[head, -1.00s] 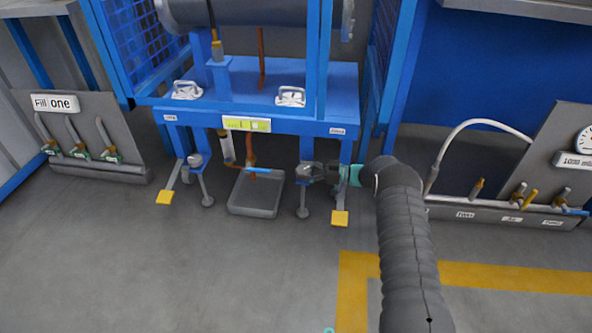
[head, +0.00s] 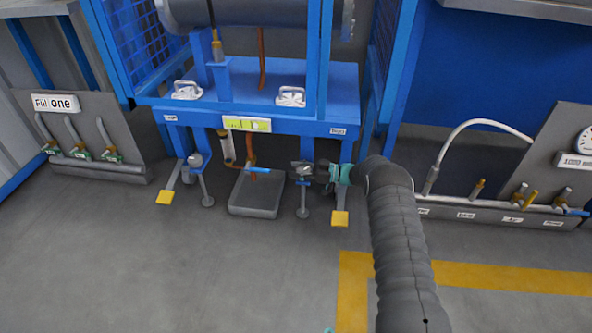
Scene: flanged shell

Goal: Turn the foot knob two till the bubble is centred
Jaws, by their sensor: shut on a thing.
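The blue stand's front rail carries a yellow-green level vial (head: 247,124). Its bubble is too small to place surely. The right front foot, which I take as foot two, has a grey knob (head: 302,167) on top of its post. My gripper (head: 309,172) comes in from the right and is shut on this knob, with its fingers partly hiding it. The left front foot has a similar grey knob (head: 195,160), free of my gripper. Small labels at both rail ends are too small to read.
A dark grey tray (head: 255,207) lies on the floor between the feet. Valve panels stand on the left (head: 82,145) and right (head: 530,180), with a pale hose (head: 470,126). The floor in front is clear.

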